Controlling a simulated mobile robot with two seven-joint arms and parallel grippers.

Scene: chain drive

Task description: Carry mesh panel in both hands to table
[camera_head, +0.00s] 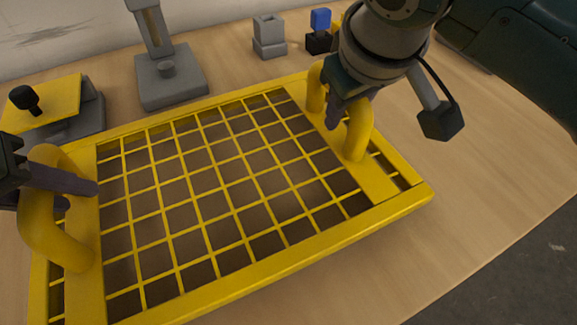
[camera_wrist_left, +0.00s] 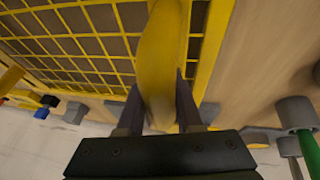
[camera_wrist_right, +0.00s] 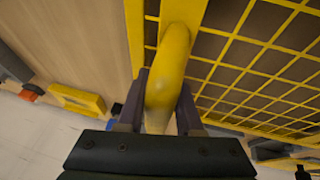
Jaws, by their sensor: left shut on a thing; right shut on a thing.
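The yellow mesh panel (camera_head: 225,175) has a solid rim, a wire grid and a thick curved handle at each end. It spans the middle of the head view, over the wooden table (camera_head: 480,190). My left gripper (camera_head: 92,188) is shut on the left handle (camera_head: 45,225); the left wrist view shows its fingers (camera_wrist_left: 158,92) on both sides of that handle. My right gripper (camera_head: 335,112) is shut on the right handle (camera_head: 358,135), and the right wrist view shows its fingers (camera_wrist_right: 164,92) around it. Whether the panel touches the table is hard to tell.
Behind the panel stand a grey fixture with a post (camera_head: 170,75), a small grey block (camera_head: 269,38), a blue-topped black piece (camera_head: 319,32) and, at left, a yellow plate with a black knob (camera_head: 45,105). The table's right front is clear. A green-handled tool (camera_wrist_left: 305,145) shows in the left wrist view.

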